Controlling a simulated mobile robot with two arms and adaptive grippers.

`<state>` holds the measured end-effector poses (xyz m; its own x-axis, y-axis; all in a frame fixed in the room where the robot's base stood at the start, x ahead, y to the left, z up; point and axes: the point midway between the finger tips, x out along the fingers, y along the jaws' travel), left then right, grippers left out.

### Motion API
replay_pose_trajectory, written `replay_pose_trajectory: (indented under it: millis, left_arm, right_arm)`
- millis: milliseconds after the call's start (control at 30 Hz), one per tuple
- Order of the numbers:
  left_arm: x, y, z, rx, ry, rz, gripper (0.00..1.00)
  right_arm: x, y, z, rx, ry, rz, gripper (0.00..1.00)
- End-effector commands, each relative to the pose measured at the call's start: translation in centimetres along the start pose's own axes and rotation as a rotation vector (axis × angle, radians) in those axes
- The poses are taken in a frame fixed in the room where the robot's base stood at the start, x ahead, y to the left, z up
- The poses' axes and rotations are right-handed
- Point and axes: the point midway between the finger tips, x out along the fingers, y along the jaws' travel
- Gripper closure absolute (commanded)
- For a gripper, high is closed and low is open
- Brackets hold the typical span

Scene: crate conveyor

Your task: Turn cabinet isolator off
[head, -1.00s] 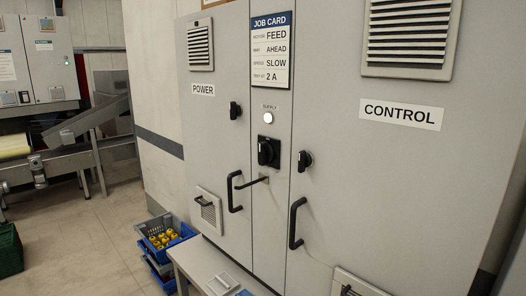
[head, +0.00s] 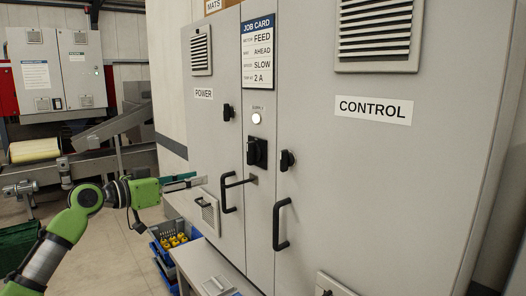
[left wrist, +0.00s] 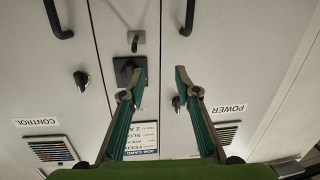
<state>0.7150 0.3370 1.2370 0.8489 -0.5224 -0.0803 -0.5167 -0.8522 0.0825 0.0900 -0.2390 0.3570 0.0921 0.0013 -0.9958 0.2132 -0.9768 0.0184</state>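The cabinet isolator (head: 257,152) is a black rotary switch on a dark square plate, on the narrow middle panel of the grey cabinet. Above it a round white supply lamp (head: 256,118) looks lit. My left gripper (head: 204,181) is in front of the POWER door, left of the isolator and a little lower in the picture. In the left wrist view its two fingers (left wrist: 160,70) are apart with nothing between them. The isolator (left wrist: 125,70) shows there beside the left fingertip, partly covered by it. My right gripper is not in view.
Black door knobs (head: 228,113) (head: 287,160) and bar handles (head: 281,224) (head: 226,194) stick out near the isolator. A job card (head: 258,52) hangs above. A low bench (head: 190,252) and blue crates (head: 167,240) stand below. A conveyor (head: 40,170) is at the left.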

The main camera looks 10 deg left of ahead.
Motion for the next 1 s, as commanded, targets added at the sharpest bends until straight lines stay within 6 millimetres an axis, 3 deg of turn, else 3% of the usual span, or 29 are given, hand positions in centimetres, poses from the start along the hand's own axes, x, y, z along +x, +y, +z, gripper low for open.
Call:
replay_pose_trajectory:
  millis: [33, 100, 200, 333, 600, 800, 1000]
  left_arm:
    - [-1.0, 1.5, -2.7, 0.036, 0.027, 0.035, 0.70]
    - [-2.0, 3.2, -5.2, 0.065, 0.053, 0.075, 0.70]
    - [-2.8, 4.6, -7.0, 0.088, 0.071, 0.108, 0.70]
    - [-2.2, 5.1, -7.6, 0.090, 0.075, 0.119, 0.70]
    - [2.8, 5.7, -8.3, 0.087, 0.076, 0.118, 0.70]
    - [6.9, 6.0, -8.5, 0.086, 0.076, 0.115, 0.70]
    - [9.7, 6.3, -8.4, 0.087, 0.075, 0.114, 0.70]
  right_arm:
    - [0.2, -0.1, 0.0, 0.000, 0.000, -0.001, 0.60]
    - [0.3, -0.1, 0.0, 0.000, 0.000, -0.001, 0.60]
    - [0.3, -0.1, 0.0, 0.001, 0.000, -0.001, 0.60]
    - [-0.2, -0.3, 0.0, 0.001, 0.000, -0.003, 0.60]
    - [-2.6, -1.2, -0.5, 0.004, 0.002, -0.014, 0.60]
    - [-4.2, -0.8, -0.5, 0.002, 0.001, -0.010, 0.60]
    - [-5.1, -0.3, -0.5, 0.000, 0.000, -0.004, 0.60]
